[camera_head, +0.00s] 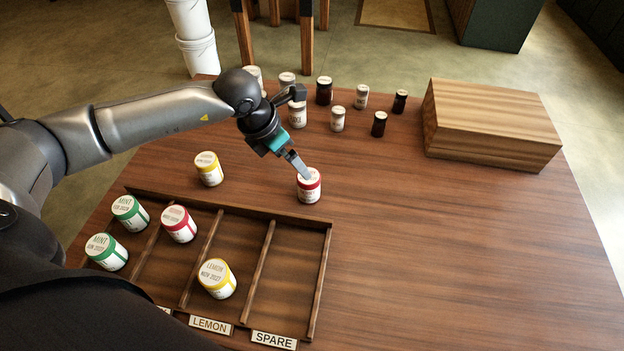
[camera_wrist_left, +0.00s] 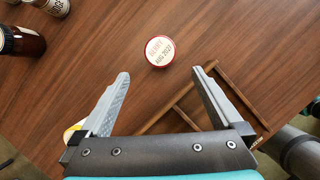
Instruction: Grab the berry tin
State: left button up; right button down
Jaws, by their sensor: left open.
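A white tin with a red band and red-rimmed lid, the berry tin (camera_head: 309,188), stands upright on the table just beyond the divided tray's far edge. In the left wrist view its lid (camera_wrist_left: 159,50) shows lettering and a date, past the fingertips and roughly centred between them. My left gripper (camera_head: 300,168) is open and empty, pointing down close to the tin; contact cannot be told from the head view. Another red tin (camera_head: 179,225) stands in the tray's second compartment from the left. My right gripper is not in view.
The tray (camera_head: 318,275) holds two green mint tins (camera_head: 120,232) and a yellow lemon tin (camera_head: 217,279); its spare compartment is empty. Another yellow tin (camera_head: 208,169) stands behind it. Several jars (camera_head: 337,119) and a wooden box (camera_head: 492,125) stand at the back. The table's right side is clear.

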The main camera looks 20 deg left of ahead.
aim_at(303, 180)
pick_arm(q)
jog(key=x, duration=0.6)
jog(key=shift+f+b, duration=0.2)
jog(key=shift+b, duration=0.15)
jog(key=shift+w+d+f, duration=0.15)
jog(key=shift+w+f, duration=0.15)
jog(key=shift+f, duration=0.35)
jog(key=shift+b+x, duration=0.5)
jog(key=shift+x, duration=1.8)
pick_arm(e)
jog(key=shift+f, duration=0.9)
pick_arm(q)
jog(key=c, duration=1.5)
